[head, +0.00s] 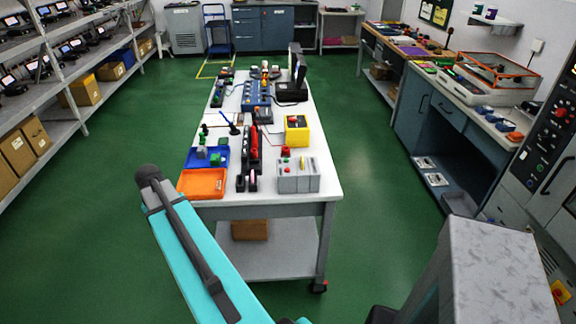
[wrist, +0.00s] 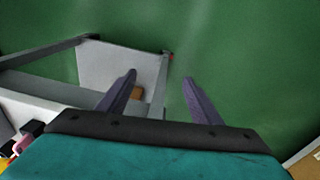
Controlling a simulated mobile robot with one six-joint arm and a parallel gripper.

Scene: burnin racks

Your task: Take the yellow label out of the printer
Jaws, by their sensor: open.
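In the head view my teal arm reaches up near the cart's front left corner; the gripper fingers do not show there.
Shelves stand left, a workbench (head: 405,108) right. Green floor is clear on both sides.

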